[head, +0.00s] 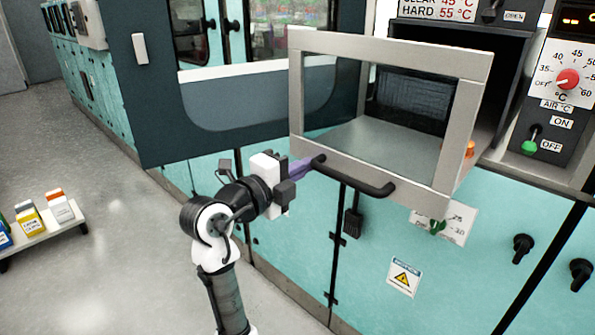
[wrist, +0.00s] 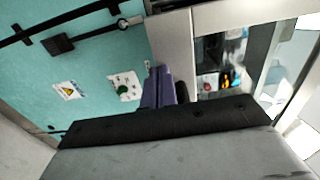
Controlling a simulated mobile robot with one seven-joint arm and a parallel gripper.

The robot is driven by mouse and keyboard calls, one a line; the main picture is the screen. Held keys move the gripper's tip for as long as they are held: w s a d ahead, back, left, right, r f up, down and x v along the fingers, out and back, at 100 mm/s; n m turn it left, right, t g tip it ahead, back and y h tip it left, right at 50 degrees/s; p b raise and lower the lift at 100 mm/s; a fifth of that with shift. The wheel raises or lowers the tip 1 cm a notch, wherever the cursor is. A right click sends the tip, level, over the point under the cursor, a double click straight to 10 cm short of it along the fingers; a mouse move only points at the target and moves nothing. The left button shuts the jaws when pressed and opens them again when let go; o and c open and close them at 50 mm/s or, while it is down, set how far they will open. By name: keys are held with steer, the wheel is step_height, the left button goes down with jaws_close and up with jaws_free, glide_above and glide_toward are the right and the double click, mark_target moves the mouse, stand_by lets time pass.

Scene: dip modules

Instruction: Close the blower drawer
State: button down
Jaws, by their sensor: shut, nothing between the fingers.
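The blower drawer (head: 388,42) is a grey metal frame with a clear window, standing pulled out from the dark opening in the machine. Its black bar handle (head: 352,182) runs along the lower front edge. My gripper (head: 305,166) has purple fingers, shut and empty, at the left end of the handle. I cannot tell whether they touch it. In the wrist view my gripper (wrist: 160,76) points at the drawer's grey frame (wrist: 171,40), with the window to the right. The handle is not clearly visible there.
Teal cabinet fronts (head: 470,262) lie below the drawer, with black knobs (head: 523,248) and a warning label (head: 404,278). A control panel (head: 560,85) with a red dial stands to the right. A low shelf (head: 45,228) with small boxes stands at the left. The grey floor (head: 110,260) between is clear.

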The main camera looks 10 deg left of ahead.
steer(key=b+x, duration=0.6)
steer(key=x, duration=2.5)
steer(key=shift+w+d+f, duration=0.1)
